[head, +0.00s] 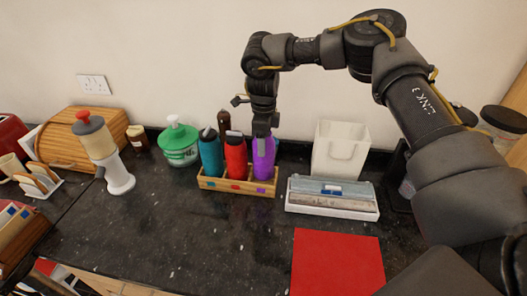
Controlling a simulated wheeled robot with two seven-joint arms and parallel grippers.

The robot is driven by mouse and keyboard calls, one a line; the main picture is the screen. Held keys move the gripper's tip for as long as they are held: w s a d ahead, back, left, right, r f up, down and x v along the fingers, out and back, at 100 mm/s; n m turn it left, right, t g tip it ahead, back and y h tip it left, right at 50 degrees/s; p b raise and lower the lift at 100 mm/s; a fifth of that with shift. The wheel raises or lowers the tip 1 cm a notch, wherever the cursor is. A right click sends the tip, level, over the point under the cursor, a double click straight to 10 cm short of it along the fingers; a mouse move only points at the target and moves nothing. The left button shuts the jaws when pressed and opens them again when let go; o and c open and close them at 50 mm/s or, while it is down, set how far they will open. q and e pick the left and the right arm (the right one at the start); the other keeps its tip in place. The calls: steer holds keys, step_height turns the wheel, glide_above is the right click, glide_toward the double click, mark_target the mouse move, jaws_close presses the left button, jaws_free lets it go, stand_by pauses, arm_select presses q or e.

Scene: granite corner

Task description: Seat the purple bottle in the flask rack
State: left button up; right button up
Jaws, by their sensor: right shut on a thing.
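The purple bottle (264,165) is upright at the right end of the wooden flask rack (237,187), beside the red bottle (236,159). A teal bottle (210,155) stands at the rack's left end. My right gripper (262,140) points down from above and is shut on the top of the purple bottle. The bottle's base is at the rack's right compartment, behind the front rail; I cannot tell whether it rests on the bottom. My left gripper does not show.
A green-lidded jar (179,142) and a dark brown bottle (224,123) stand left and behind. A red mat (337,262) lies in front; the counter before the rack is clear.

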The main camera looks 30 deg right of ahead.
step_height(320, 180, down, 5)
steer(key=shift+r+p, duration=0.1)
steer(key=shift+p, duration=0.65)
steer(key=shift+f, duration=0.25)
steer(key=o, duration=1.4)
steer(key=shift+c, duration=0.2)
